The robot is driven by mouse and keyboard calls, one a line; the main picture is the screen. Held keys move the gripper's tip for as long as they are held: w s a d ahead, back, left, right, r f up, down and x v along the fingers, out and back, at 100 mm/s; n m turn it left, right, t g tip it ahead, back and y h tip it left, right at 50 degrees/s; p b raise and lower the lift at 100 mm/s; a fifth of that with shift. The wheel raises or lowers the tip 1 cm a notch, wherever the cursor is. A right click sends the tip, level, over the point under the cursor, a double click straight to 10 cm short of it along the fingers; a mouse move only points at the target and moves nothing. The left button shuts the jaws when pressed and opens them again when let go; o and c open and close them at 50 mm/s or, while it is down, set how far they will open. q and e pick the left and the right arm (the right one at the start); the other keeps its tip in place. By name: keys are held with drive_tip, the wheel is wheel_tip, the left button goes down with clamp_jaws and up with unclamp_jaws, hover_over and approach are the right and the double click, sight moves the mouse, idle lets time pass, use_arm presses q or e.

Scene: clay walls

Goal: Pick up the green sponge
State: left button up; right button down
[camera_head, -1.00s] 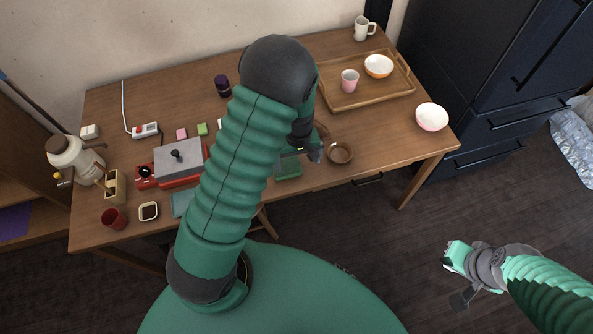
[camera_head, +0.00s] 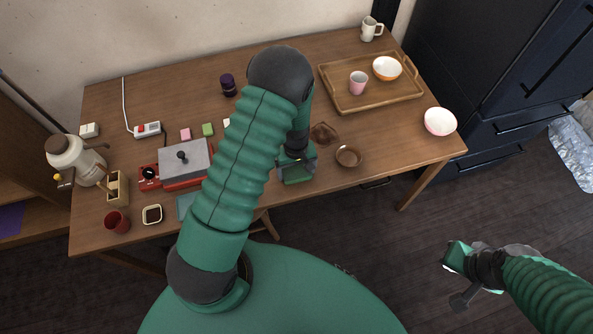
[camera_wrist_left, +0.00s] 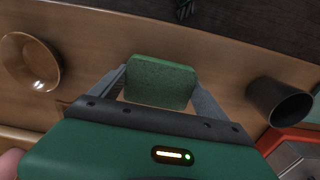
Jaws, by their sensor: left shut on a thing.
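The green sponge (camera_head: 297,176) is at the front edge of the wooden table (camera_head: 400,150) in the head view. In the left wrist view the sponge (camera_wrist_left: 160,82) sits between the two fingers of my left gripper (camera_wrist_left: 163,92), which is shut on it. In the head view my left gripper (camera_head: 296,165) is right at the sponge and partly covers it. I cannot tell whether the sponge is clear of the tabletop. My right gripper (camera_head: 456,262) is off to the right over the floor, far from the sponge; its fingers are unclear.
A brown bowl (camera_head: 347,156) is just right of the sponge. A dark cup (camera_wrist_left: 281,102) stands on the other side in the wrist view. A wooden tray (camera_head: 370,98) with a pink cup and an orange bowl lies farther back. A red-based grey appliance (camera_head: 182,165) is at left.

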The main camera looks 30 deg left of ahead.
sight(295, 170)
use_arm(q)
drive_tip(key=shift+s+a+f, duration=0.2)
drive_tip(key=shift+a, duration=0.6)
drive_tip(key=shift+c, duration=1)
drive_tip(key=shift+d+r, duration=0.1)
drive_tip(key=shift+d, duration=0.6)
drive_tip(key=shift+w+d+r, duration=0.15)
drive_tip(key=shift+w+r, duration=0.05)
drive_tip(key=shift+r, duration=0.4)
drive_tip(key=shift+a+r, duration=0.25)
drive_tip(key=shift+r, duration=0.85)
drive_tip(key=s+d+r, duration=0.1)
drive_tip(key=s+d, duration=0.9)
drive_tip(key=s, duration=0.2)
drive_tip(key=shift+d+r+b, duration=0.3)
drive_tip(key=shift+b, duration=0.05)
